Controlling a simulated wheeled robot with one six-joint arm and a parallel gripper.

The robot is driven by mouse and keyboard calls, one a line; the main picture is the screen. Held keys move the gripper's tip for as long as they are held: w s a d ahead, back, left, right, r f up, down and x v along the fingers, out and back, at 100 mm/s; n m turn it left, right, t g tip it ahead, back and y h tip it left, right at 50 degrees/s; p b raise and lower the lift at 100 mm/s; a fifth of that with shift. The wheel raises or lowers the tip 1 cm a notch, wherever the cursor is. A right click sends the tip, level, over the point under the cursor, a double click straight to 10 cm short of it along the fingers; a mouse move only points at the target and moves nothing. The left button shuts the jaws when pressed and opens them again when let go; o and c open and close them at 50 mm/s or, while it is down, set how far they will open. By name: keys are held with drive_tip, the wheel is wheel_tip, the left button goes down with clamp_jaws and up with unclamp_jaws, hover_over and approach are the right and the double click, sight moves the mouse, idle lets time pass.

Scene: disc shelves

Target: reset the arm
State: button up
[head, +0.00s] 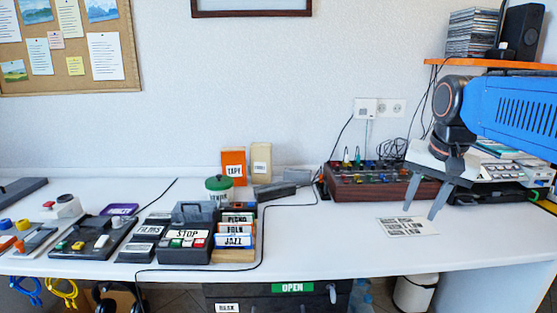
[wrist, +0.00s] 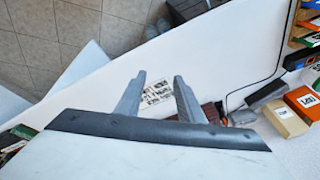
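My gripper (head: 423,198) hangs from my blue arm at the right of the head view, above the white desk. Its two grey fingers point down and stand apart with nothing between them. In the wrist view my gripper (wrist: 161,92) also shows its fingers spread and empty. A white printed card (head: 408,227) lies on the desk below and left of the fingertips. The card shows in the wrist view (wrist: 158,96) beyond the fingers.
A brown mixer box (head: 350,188) with cables stands behind the card. An orange shelf (head: 490,64) with a disc stack (head: 473,33) and a black speaker (head: 522,32) is above my arm. A box labelled STOP (head: 186,250) stands left. The desk's middle front is clear.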

drive_tip(key=s+a+f+n, duration=0.1)
drive_tip(key=s+f+n, duration=0.2)
drive_tip(key=s+f, duration=0.5)
drive_tip(key=s+a+f+n+t, duration=0.1)
drive_tip(key=s+a+f+n, duration=0.1)
drive_tip(key=s+f, duration=0.6)
drive_tip(key=shift+s+f+n, duration=0.3)
drive_tip(key=shift+f+n, duration=0.25)
drive_tip(key=shift+n, duration=0.25)
